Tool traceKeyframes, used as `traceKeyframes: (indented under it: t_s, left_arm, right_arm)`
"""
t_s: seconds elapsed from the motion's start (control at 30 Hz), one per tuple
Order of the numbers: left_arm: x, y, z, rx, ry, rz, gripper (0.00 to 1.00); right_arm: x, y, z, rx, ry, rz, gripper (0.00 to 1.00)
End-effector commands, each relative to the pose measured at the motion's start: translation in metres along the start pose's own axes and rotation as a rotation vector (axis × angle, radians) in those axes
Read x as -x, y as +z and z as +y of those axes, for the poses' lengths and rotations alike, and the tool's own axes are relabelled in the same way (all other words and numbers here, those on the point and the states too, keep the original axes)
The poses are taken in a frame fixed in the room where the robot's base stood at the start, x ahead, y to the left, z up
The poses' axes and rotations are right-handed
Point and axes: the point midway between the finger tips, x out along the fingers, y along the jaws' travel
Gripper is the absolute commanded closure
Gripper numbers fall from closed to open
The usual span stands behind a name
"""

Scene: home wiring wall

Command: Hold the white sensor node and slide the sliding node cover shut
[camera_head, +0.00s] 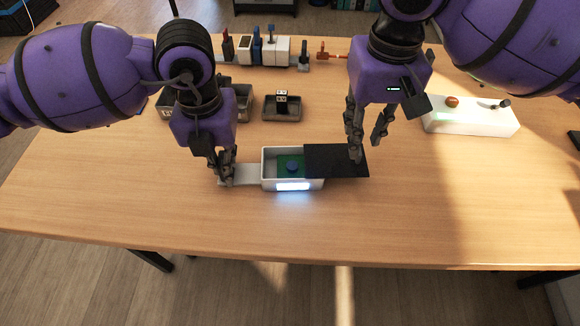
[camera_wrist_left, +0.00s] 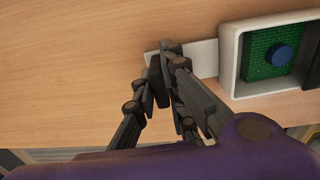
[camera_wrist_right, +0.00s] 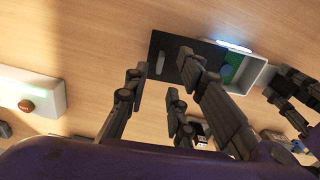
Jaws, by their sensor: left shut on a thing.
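The white sensor node (camera_head: 269,184) is an open-topped box at the table's middle, with a green board (camera_head: 283,162), a blue round part (camera_head: 292,167) and a lit front strip. A flat white tab (camera_head: 246,173) extends from its left side. The black sliding cover (camera_head: 335,169) sticks out to the right, leaving the board exposed. My left gripper (camera_head: 226,179) is shut on the tab, also seen in the left wrist view (camera_wrist_left: 166,68). My right gripper (camera_head: 367,147) is open, with one finger over the cover (camera_wrist_right: 165,47) and the other apart from it; contact is unclear.
A white control box (camera_head: 470,121) with a red button stands at the right. A small grey tray (camera_head: 282,115) holds a block behind the node. Grey bins (camera_head: 237,103) stand behind my left arm. Connector-like modules (camera_head: 262,50) line the back. The table's front is clear.

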Motion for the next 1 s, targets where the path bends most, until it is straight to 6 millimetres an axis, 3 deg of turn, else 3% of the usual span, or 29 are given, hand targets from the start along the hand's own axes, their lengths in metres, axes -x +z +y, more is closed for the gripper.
traceKeyframes:
  t_s: [0.3,0.77,0.97,1.0]
  left_arm:
    - [0.0,0.0,0.0,0.0,0.0,0.0,1.0]
    - [0.0,0.0,0.0,0.0,0.0,0.0,1.0]
    - [0.0,0.0,0.0,0.0,0.0,0.0,1.0]
    - [0.0,0.0,0.0,0.0,0.0,0.0,1.0]
  right_arm:
    - [-0.04,0.0,0.0,0.001,-0.001,-0.001,0.77]
    - [-0.05,-0.001,0.0,0.001,-0.001,0.002,0.77]
    - [-0.049,-0.001,0.0,0.001,-0.001,0.002,1.0]
    - [-0.049,-0.001,0.0,0.001,-0.002,0.002,1.0]
